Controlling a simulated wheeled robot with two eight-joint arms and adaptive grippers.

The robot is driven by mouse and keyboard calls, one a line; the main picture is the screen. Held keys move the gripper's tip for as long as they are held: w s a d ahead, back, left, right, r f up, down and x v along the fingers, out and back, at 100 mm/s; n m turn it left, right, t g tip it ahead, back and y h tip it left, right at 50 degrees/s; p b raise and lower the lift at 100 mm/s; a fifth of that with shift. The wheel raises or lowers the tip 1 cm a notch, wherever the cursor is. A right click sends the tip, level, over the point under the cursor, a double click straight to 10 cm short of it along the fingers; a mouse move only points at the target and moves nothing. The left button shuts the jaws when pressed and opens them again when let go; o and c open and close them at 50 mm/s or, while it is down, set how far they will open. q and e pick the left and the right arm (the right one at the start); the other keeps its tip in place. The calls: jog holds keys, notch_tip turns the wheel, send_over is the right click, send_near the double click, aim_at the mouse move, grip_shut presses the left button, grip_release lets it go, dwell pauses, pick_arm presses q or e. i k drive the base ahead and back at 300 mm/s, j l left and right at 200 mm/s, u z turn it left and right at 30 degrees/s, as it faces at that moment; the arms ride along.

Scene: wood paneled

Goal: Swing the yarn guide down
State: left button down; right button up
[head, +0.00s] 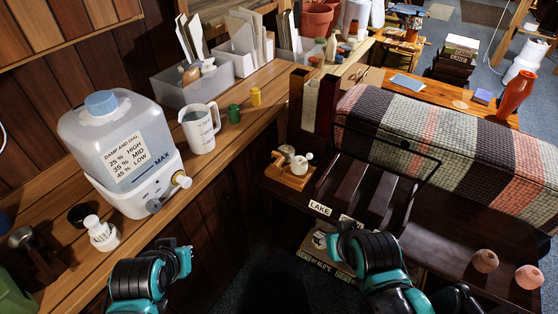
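A thin black bent wire arm (441,163) stands over the dark slatted bench (350,190), in front of the striped woven cloth. It may be the yarn guide; I cannot tell for sure. A small wooden device with white parts (290,170) sits at the bench's left end. My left gripper (184,260) is low in the picture, right of the white tank's base, and touches nothing I can see. My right gripper (334,243) is in front of the bench, below the wire arm and apart from it.
A water tank (120,140) and a measuring jug (199,128) stand on the left wooden counter (235,143). The striped cloth roll (440,130) lies along the bench's back. Two yarn balls, brown (485,260) and pink (529,277), lie at the right.

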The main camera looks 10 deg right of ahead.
aim_at(309, 156)
jog(key=i+l+u, duration=0.45)
jog(key=l+u, duration=0.25)
jog(key=l, duration=0.15)
